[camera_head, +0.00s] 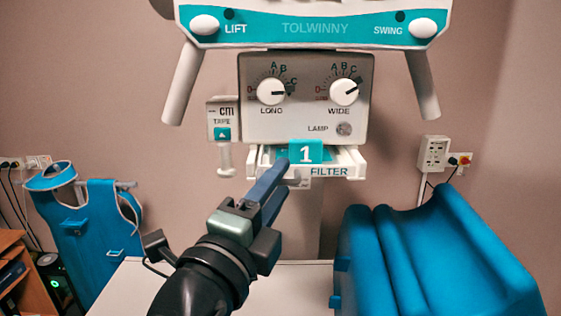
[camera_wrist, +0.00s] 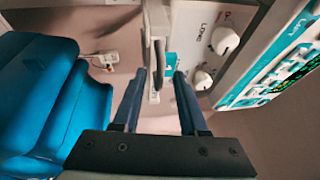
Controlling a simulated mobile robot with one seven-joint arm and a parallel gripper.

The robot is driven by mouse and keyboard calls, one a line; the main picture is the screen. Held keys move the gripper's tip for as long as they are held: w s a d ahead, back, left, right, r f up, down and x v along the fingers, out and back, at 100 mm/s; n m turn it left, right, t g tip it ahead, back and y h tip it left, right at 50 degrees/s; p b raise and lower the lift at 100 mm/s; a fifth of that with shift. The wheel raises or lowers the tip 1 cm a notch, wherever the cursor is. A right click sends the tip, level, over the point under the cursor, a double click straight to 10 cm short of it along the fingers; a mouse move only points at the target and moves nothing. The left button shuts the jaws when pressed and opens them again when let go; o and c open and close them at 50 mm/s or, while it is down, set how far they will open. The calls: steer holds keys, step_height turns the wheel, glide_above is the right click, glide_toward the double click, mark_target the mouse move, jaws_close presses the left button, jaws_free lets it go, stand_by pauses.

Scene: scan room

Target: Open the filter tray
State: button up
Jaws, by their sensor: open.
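The filter tray (camera_head: 338,172) is a white slide-in frame with a FILTER label, under the white lamp box. A teal tag marked 1 (camera_head: 307,152) stands at its front. My gripper (camera_head: 284,172) is open, with its blue fingers reaching up to the tray front and covering part of its left side. In the wrist view, my gripper (camera_wrist: 161,77) has its fingertips apart, with the tray's pale front edge (camera_wrist: 156,68) appearing between them. I see no grip on it, and whether the fingers touch it is unclear. The tray appears to be in its slot.
The lamp box (camera_head: 306,125) with LONG and WIDE knobs is just above the tray. A tape holder (camera_head: 222,133) hangs at its left. Two white handles (camera_head: 183,82) (camera_head: 422,86) hang either side. A blue cushion (camera_head: 440,255) stands on the white table (camera_head: 290,285) at right.

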steer(key=shift+w+d, duration=0.25)
steer(key=shift+w, duration=0.45)
steer(key=shift+r, duration=0.1)
steer(key=c, duration=0.6)
steer(key=shift+r, duration=0.1)
jaws_close()
